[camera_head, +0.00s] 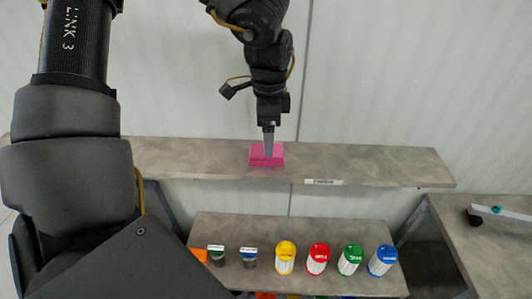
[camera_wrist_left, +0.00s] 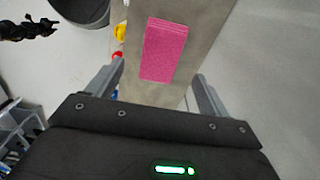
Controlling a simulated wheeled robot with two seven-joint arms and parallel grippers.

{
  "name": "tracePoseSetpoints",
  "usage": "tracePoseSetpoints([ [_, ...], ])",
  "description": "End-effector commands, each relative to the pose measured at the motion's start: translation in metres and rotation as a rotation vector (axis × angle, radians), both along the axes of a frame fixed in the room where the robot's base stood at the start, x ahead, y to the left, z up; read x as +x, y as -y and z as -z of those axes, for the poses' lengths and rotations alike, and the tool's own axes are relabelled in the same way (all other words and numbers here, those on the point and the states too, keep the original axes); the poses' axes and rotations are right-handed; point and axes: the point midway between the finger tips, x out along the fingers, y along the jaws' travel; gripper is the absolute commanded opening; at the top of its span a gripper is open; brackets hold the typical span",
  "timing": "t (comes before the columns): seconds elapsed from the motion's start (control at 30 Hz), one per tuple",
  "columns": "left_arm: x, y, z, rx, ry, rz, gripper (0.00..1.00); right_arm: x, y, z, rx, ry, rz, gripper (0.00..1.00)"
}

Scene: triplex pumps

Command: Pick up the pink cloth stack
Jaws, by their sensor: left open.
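The pink cloth stack (camera_head: 258,160) lies on the narrow grey shelf (camera_head: 370,166) at the back, near the shelf's middle. My left gripper (camera_head: 268,150) points down at it, and its finger overlaps the stack in the head view. In the left wrist view the stack (camera_wrist_left: 165,50) appears between the two spread fingers of my left gripper (camera_wrist_left: 159,70), which is open and empty. I cannot tell exactly how far the fingertips are from the cloth. My right gripper is not in view.
A lower grey shelf holds containers with yellow (camera_head: 285,258), red (camera_head: 318,259), green (camera_head: 350,259) and blue (camera_head: 382,260) lids, plus two small dark-bodied items. A white wall stands behind the upper shelf. A grey counter (camera_head: 480,245) is at right. The upper shelf is clear beside the stack.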

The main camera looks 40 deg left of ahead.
Motion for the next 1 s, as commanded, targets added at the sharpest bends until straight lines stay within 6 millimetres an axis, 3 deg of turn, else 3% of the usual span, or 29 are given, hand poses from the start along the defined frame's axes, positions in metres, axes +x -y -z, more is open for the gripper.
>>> tracePoseSetpoints([
  [0.33,0.001,-0.001,0.044,0.0,-0.006,-0.001,0.8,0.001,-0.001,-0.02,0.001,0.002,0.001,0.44],
  [0.67,0.002,-0.001,0.051,0.0,-0.001,-0.002,0.79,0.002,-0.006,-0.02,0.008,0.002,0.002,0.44],
  [1.0,0.002,-0.001,0.05,0.0,-0.001,-0.002,0.34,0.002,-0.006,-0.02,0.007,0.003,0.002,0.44],
])
